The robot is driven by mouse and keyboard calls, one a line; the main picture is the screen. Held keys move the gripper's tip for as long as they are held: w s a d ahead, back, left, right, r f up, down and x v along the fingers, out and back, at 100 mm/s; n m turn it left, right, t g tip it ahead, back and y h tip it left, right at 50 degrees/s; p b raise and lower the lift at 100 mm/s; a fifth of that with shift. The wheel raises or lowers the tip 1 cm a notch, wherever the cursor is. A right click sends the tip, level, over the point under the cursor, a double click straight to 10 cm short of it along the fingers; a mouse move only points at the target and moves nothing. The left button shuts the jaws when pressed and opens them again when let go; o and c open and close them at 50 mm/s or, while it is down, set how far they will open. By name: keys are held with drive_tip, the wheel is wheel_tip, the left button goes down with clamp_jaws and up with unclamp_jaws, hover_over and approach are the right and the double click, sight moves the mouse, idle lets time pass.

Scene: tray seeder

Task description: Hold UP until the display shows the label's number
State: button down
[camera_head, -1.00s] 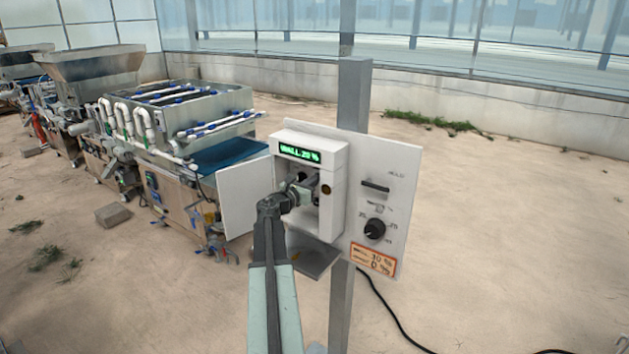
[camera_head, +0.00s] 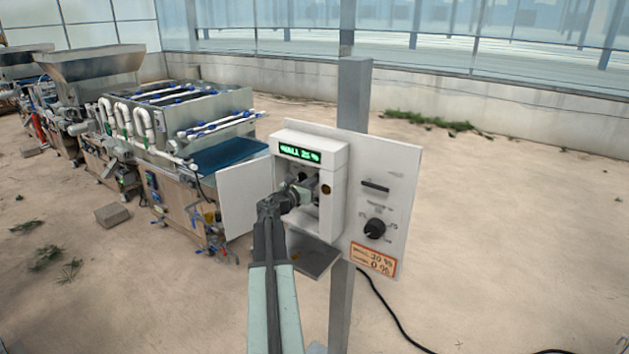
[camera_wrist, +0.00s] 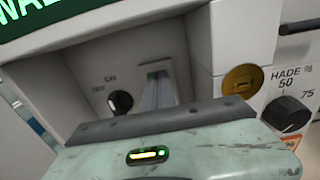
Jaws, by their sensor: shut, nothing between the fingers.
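The white control box (camera_head: 340,165) is fixed to a panel on a post. Its green display (camera_head: 300,153) seems to read "WALL 25 %", though the digits are blurred; the wrist view shows only part of the display (camera_wrist: 40,14). The orange label (camera_head: 373,260) low on the panel appears to read 30 % on its upper line and 0 % below. My gripper (camera_head: 313,184) reaches into the box's open recess. In the wrist view its shut, empty fingers (camera_wrist: 157,82) point at the recess's back wall. The UP button is hidden, so contact cannot be told.
The box's open door (camera_head: 245,193) stands to the left of my arm. A black knob (camera_head: 375,229) and slot handle (camera_head: 375,187) are on the panel to the right. A small knob (camera_wrist: 120,102) sits inside the recess. Seeding machinery (camera_head: 190,125) stands behind left.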

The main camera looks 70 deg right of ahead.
drive_tip(key=shift+s+d, duration=0.1)
drive_tip(key=shift+s, duration=0.1)
drive_tip(key=v, duration=1.4)
drive_tip(key=shift+w, duration=0.2)
